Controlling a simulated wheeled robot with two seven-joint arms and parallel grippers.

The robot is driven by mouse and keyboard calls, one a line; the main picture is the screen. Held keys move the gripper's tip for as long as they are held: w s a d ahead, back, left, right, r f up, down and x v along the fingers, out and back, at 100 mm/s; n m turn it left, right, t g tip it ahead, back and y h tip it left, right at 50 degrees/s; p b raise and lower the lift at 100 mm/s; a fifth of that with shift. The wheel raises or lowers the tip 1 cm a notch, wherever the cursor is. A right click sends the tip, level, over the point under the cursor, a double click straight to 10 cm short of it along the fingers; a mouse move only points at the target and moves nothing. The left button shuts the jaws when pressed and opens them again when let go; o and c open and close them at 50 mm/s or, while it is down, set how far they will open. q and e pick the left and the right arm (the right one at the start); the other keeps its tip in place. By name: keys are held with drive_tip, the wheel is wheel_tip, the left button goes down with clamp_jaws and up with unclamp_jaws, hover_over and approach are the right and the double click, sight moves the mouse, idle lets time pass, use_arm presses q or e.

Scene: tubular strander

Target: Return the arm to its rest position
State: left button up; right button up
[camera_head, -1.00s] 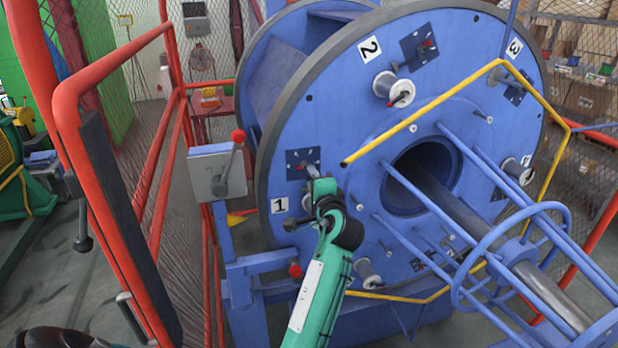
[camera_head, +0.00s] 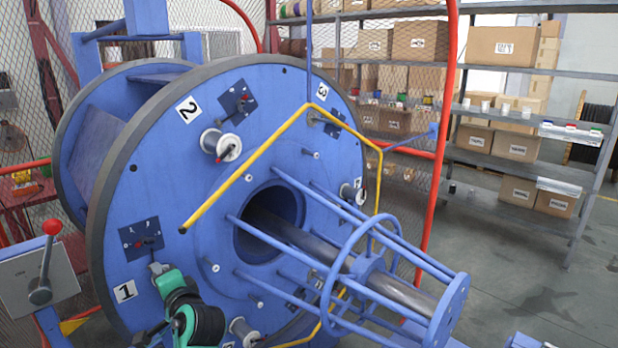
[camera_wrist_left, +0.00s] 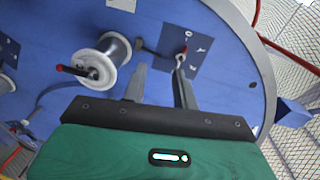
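My left gripper (camera_head: 147,303) is at the lower left of the blue disc (camera_head: 200,110) in the head view, beside the "1" label (camera_head: 124,291). It sits just below a dark switch panel (camera_head: 141,235) with a small red switch. In the left wrist view the gripper (camera_wrist_left: 158,72) has its two grey fingers apart, with nothing between them. The switch panel (camera_wrist_left: 190,45) is beyond the right finger, and a white spool (camera_wrist_left: 100,62) with a red-tipped pin is left of the fingers. My right gripper is in no view.
A grey lever box (camera_head: 38,285) with a red-knobbed lever stands at the left. A yellow bent bar (camera_head: 250,160) and blue rods with a ring (camera_head: 350,260) project from the disc. Red fence posts (camera_head: 441,150) and shelves with boxes (camera_head: 500,45) are behind; floor at right is clear.

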use_arm(q)
drive_tip(key=s+d+f+n+g+h, duration=0.15)
drive_tip(key=s+f+h, duration=0.25)
drive_tip(key=s+f, duration=0.6)
drive_tip(key=s+d+f+n+g+h, duration=0.1)
drive_tip(key=s+d+f+g+h, duration=0.15)
drive_tip(key=s+d+f, duration=0.4)
drive_tip(key=s+d+f+n+g+h, duration=0.2)
drive_tip(key=s+f+h, duration=0.15)
drive_tip(key=s, duration=0.65)
drive_tip(key=s+d+f+n+g+h, duration=0.1)
drive_tip(key=s+d+f+g+h, duration=0.25)
drive_tip(key=s, duration=0.55)
wheel_tip(320, 180, down, 32)
drive_tip(key=s+a+f, duration=0.1)
drive_tip(key=s+f, duration=0.8)
drive_tip(key=f, duration=0.1)
drive_tip(key=s+a+f, duration=0.2)
drive_tip(key=s+f, duration=0.8)
drive_tip(key=shift+a+g+y, duration=0.25)
drive_tip(key=shift+g+y, duration=0.2)
